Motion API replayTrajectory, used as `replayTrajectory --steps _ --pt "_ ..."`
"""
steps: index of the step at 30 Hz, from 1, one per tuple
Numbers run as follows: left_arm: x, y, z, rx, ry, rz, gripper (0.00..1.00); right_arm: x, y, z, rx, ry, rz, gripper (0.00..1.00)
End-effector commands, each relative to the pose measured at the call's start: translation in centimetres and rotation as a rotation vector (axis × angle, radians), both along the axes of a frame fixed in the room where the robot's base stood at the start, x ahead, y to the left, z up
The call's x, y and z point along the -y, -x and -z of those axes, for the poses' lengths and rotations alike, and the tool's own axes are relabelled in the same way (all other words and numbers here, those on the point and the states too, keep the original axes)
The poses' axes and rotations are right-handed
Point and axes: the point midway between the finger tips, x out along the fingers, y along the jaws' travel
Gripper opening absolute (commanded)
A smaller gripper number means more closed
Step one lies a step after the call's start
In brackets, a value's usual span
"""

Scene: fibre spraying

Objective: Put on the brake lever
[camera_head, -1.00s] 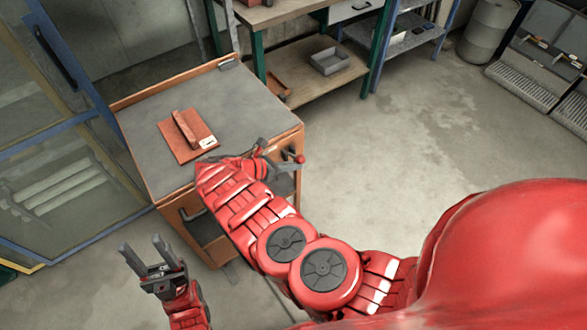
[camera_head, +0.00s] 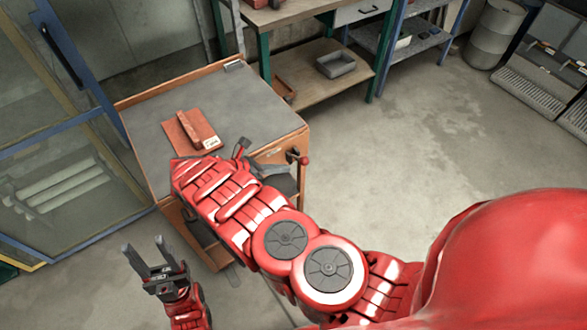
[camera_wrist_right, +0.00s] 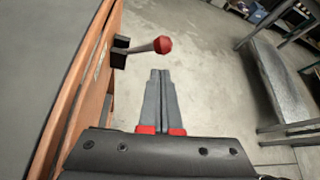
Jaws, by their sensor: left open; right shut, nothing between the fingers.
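The brake lever (camera_head: 303,160) has a red knob and sticks out from the right side of the cart (camera_head: 229,89). In the right wrist view the lever (camera_wrist_right: 150,46) shows as a thin grey rod in a dark bracket with the red knob at its end. My right gripper (camera_wrist_right: 161,72) is shut and empty, its tips a little below the knob in the picture and apart from it. In the head view my right arm partly hides this gripper beside the cart. My left gripper (camera_head: 143,243) is open and empty, in front of the cart's left side.
The grey-topped cart carries a reddish board (camera_head: 191,133) with a bar and a white label on it. A blue-framed glazed panel (camera_head: 65,150) stands at left. A workbench (camera_head: 312,75) with a grey bin (camera_head: 336,65) is behind. The floor (camera_head: 390,140) right of the cart is clear.

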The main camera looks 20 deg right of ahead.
Motion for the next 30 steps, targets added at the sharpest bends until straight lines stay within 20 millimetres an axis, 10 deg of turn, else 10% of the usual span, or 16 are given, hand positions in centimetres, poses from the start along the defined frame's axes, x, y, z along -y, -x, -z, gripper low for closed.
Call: replayTrajectory --steps 15,30 --pt "0.0 0.0 2.6 0.0 0.0 0.0 0.52 -8.9 1.2 -4.8 0.001 0.0 0.0 0.0" --pt "0.0 0.0 2.7 0.0 0.0 0.0 0.52 -9.5 1.4 -5.4 -0.002 0.001 0.003 0.0"
